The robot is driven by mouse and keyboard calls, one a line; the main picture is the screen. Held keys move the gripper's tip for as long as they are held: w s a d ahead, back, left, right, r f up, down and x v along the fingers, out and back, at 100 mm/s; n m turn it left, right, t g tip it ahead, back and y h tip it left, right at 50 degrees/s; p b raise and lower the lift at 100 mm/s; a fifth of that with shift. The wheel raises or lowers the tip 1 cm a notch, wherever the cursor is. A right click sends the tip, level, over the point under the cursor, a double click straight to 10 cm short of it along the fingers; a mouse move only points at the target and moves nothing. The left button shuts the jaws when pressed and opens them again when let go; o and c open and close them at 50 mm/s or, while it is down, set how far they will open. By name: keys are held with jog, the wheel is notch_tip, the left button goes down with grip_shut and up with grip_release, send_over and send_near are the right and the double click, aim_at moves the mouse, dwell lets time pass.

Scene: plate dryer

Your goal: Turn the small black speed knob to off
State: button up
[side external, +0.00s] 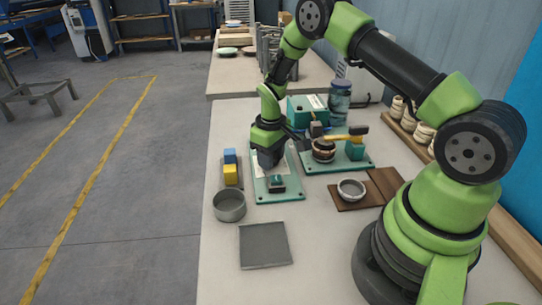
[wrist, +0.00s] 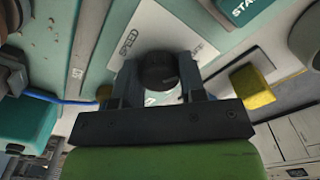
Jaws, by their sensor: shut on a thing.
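The small black speed knob (wrist: 157,68) sits on a white label plate (wrist: 148,28) marked SPEED in the wrist view. My gripper (wrist: 158,80) is shut on the knob, with one finger on each side. The knob's pointer direction cannot be read clearly. In the side external view my gripper (side external: 270,160) points down over the teal panel base (side external: 263,196), and it hides the knob.
A blue block (side external: 229,156) and a yellow block (side external: 230,173) stand left of the panel. A grey round bowl (side external: 229,206) and a flat grey tray (side external: 265,245) lie nearer. A second teal base (side external: 315,168) with a yellow-handled tool (side external: 345,135) is close on the right.

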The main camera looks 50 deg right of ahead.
jog(key=o, duration=0.9)
notch_tip(320, 180, up, 10)
jog(key=shift+r, duration=0.1)
jog(key=s+a+r+m+t, duration=0.1)
jog(key=s+a+r+t, duration=0.15)
jog(key=r, duration=0.55)
jog(key=s+a+r+m+t, duration=0.1)
jog(key=s+a+r, duration=0.3)
jog(key=r, duration=0.3)
jog(key=s+a+r+t, duration=0.1)
jog(key=s, duration=0.4)
jog(key=s+a+r+m+t+y, duration=0.1)
jog(key=s+a+r, duration=0.1)
jog(key=s, duration=0.2)
jog(key=s+a+r+m+t+y, duration=0.1)
jog(key=s+a, duration=0.1)
jog(key=s, duration=0.3)
jog(key=shift+s+a+r+t, duration=0.25)
jog(key=shift+s+r+t, duration=0.05)
jog(key=shift+r+t, duration=0.05)
